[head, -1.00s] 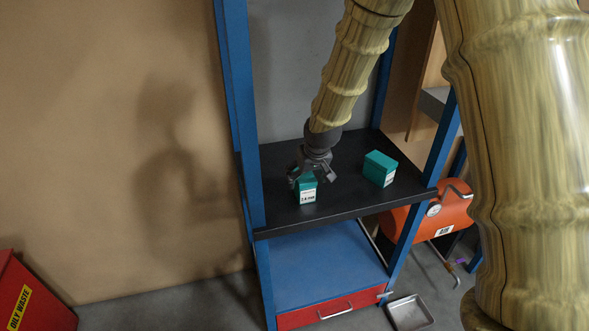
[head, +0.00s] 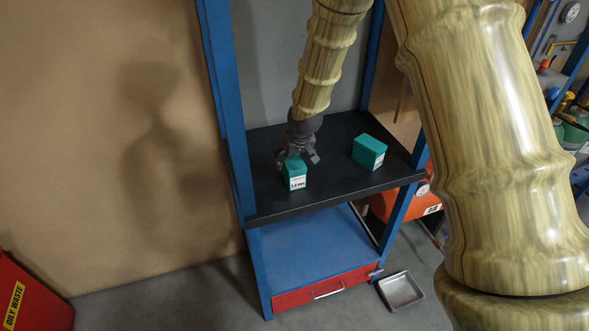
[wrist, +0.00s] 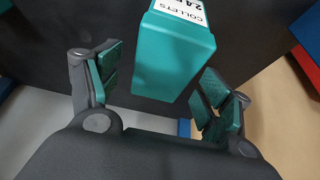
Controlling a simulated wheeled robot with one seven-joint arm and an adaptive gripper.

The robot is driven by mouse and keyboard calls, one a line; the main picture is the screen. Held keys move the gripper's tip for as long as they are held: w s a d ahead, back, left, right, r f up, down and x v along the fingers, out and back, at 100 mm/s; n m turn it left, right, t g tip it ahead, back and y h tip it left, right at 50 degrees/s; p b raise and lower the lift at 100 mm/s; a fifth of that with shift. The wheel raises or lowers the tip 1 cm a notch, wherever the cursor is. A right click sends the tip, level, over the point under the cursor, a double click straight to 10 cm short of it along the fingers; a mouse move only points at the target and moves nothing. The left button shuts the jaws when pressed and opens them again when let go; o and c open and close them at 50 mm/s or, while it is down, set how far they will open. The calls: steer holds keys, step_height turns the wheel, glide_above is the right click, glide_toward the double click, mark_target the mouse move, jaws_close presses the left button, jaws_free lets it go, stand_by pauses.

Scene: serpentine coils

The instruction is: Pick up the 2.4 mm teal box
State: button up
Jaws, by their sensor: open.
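The teal box (head: 295,178) stands upright near the front left of the black shelf. Its white label reads "COLLETS 2.4" in the wrist view (wrist: 172,62); the print is too small to read surely in the head view. My gripper (head: 298,158) is over the box's top from behind. Gaps show between the pads and the box, the left one clearer. The box's base is out of the wrist view.
A second, wider teal box (head: 369,152) stands to the right on the black shelf (head: 335,188). Blue rack posts (head: 224,90) flank the shelf. Below are a blue surface (head: 310,245), a red drawer (head: 322,288) and a metal tray (head: 401,290) on the floor.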

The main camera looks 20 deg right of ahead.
steer(key=shift+s+a, duration=0.1)
steer(key=shift+s, duration=0.1)
steer(key=shift+w+f+p, duration=0.1)
steer(key=shift+f+p, duration=0.2)
steer(key=shift+p, duration=0.15)
steer(key=p+x, duration=0.1)
steer(key=x, duration=0.2)
steer(key=shift+w, duration=0.1)
steer(key=shift+f+p, duration=0.35)
steer(key=shift+w+f, duration=0.25)
steer(key=shift+f, duration=0.15)
steer(key=shift+s+r, duration=0.1)
steer(key=shift+s, duration=0.05)
steer(key=shift+f, duration=0.25)
